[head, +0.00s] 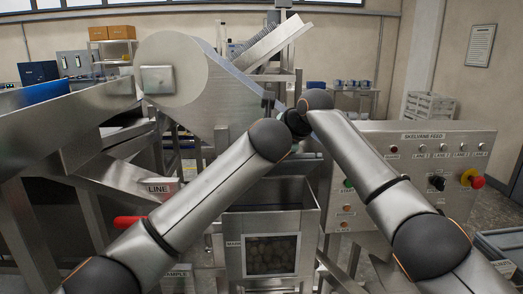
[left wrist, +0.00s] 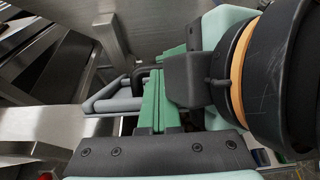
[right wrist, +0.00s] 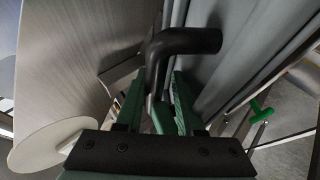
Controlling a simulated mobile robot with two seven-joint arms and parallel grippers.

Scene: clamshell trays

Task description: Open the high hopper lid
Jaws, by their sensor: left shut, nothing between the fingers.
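The hopper's large slanted grey panel (head: 222,72) stands at upper centre in the head view, beside a round end plate (head: 172,70); I cannot tell which part is the lid. In the right wrist view a bent black handle (right wrist: 188,41) rises beside a broad grey sheet (right wrist: 80,65). My right gripper (right wrist: 158,100) has its green fingers apart on either side of the handle's lower end; whether they grip it is unclear. My left gripper (left wrist: 155,100) is shut and empty, close to my right wrist. In the head view my arms hide both grippers.
A control panel (head: 425,137) with buttons and a red knob stands at right. A bin with a window (head: 270,255) is below my arms. A red handle (head: 128,222) is at lower left. In the left wrist view grey bars (left wrist: 108,97) lie beside my left fingers.

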